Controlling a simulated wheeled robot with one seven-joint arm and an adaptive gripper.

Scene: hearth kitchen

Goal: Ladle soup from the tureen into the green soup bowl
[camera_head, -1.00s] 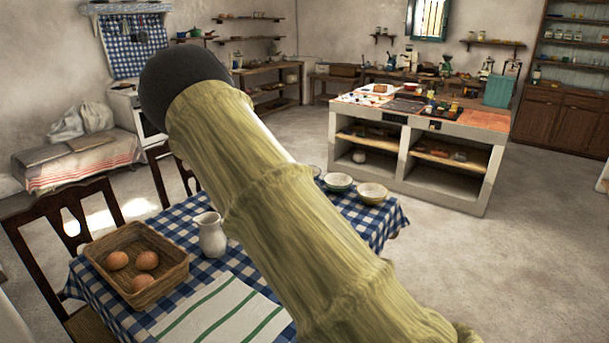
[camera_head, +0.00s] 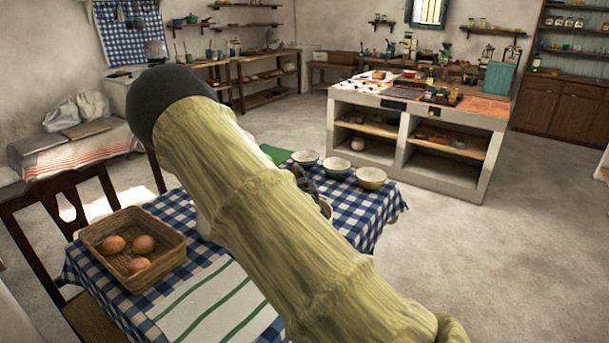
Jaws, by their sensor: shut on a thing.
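Three bowls stand in a row at the far right end of the table. The green soup bowl (camera_head: 337,171) appears to be the middle one, between a bluish-rimmed bowl (camera_head: 305,160) and a yellowish bowl (camera_head: 371,178). A small grey part of my gripper (camera_head: 306,181) shows past my arm, just left of and nearer than the green bowl. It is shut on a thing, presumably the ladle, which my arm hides. A rounded rim, perhaps the tureen (camera_head: 326,209), peeks out beside my arm below the bowls. Its contents are hidden.
The blue checked table (camera_head: 355,225) bears a wicker basket (camera_head: 170,250) with eggs, a green-striped cloth (camera_head: 225,305) and a green flat item (camera_head: 275,153). A chair (camera_head: 75,195) stands at left. Open floor lies right of the table, before the masonry counter (camera_head: 400,185).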

